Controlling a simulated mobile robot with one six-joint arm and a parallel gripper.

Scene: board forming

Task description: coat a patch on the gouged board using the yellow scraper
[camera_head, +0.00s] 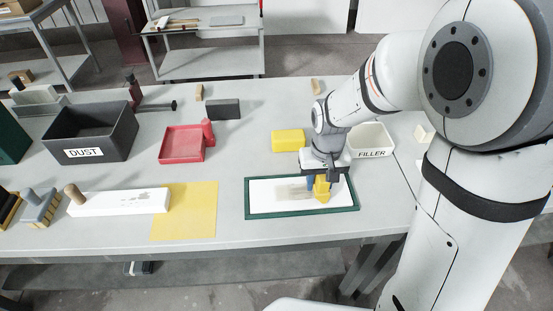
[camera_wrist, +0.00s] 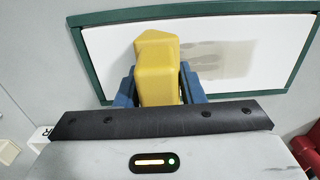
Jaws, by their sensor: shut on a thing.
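My gripper (camera_head: 321,183) is shut on the yellow scraper (camera_head: 322,189). In the wrist view the scraper (camera_wrist: 157,70) stands between the blue fingers of my gripper (camera_wrist: 158,85). A white board (camera_head: 262,198) lies inside a green frame (camera_head: 247,208) on the bench, and the scraper is over its right part. A greyish-beige patch (camera_head: 294,190) shows on the board just left of the scraper; the patch also appears in the wrist view (camera_wrist: 222,59). I cannot tell whether the scraper's edge touches the board. No separate gouge can be made out.
A white FILLER bin (camera_head: 371,153) stands behind my gripper, beside a yellow block (camera_head: 288,140). To the left are a red tray (camera_head: 181,145), a dark DUST bin (camera_head: 88,133), a yellow sheet (camera_head: 190,222) and another white board (camera_head: 120,203). The bench between sheet and frame is clear.

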